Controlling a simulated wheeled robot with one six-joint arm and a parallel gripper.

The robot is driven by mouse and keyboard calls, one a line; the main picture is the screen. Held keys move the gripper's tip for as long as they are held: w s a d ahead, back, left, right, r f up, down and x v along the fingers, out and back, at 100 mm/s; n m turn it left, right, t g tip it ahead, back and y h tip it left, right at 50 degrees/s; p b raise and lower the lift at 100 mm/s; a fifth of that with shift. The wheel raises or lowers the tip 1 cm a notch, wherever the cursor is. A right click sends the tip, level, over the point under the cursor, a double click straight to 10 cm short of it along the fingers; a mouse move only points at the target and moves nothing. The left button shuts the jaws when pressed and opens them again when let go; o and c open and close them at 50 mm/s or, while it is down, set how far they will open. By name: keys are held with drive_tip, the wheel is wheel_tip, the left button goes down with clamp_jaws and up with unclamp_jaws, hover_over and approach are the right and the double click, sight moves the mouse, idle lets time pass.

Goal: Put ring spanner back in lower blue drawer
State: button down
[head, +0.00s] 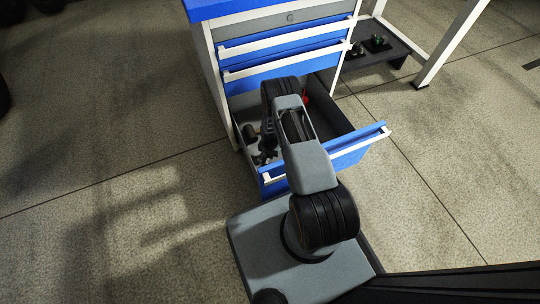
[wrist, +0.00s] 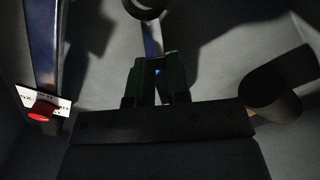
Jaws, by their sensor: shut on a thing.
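The lower blue drawer (head: 352,148) is pulled open in the head view, with its grey interior showing around my arm. My gripper (wrist: 157,72) is down in or just above this drawer. In the wrist view its two dark fingers are shut on the ring spanner (wrist: 152,38), a bright metal shaft with a ring end at the top edge. Grey drawer floor shows behind the spanner; I cannot tell whether the spanner touches it. In the head view my arm hides the spanner and much of the drawer.
In the wrist view a long metal bar (wrist: 42,55) and a red-ended item (wrist: 41,111) by a white label lie left, and a dark cylinder (wrist: 272,90) lies right. Closed blue drawers (head: 285,62) stand above the open one. A low shelf (head: 375,50) stands behind right.

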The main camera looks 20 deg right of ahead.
drive_tip(key=shift+f, duration=0.2)
drive_tip(key=shift+f, duration=0.15)
drive_tip(key=c, duration=1.1)
unclamp_jaws()
